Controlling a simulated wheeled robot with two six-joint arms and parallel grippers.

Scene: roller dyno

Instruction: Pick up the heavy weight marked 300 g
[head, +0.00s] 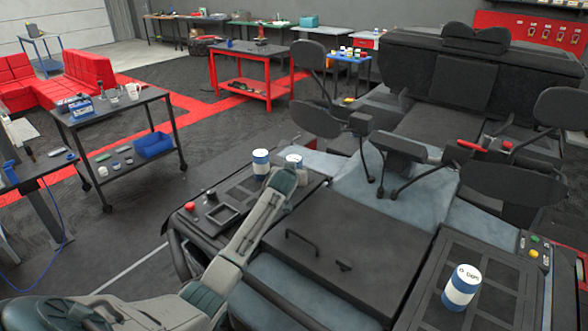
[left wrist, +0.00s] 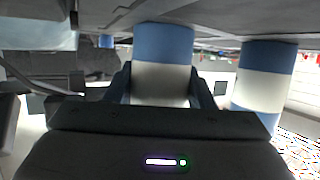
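One blue-and-white cylindrical weight (head: 294,160) stands on the dark panel at the left, partly behind my left gripper (head: 284,181). In the left wrist view, which is upside down, this weight (left wrist: 160,80) sits between my left fingers (left wrist: 160,85), with no gap seen at either side. A second weight (head: 261,162) stands close to its left and also shows in the left wrist view (left wrist: 262,80). A third weight (head: 461,287) stands on the right panel, with a mark on its top too small to read surely. My right gripper is not in view.
A red knob (head: 190,206) and a black square frame (head: 223,215) lie on the left panel. A black lid with handles (head: 345,240) fills the middle. Coloured buttons (head: 535,253) are at far right. A dark cart (head: 120,120) stands at the left.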

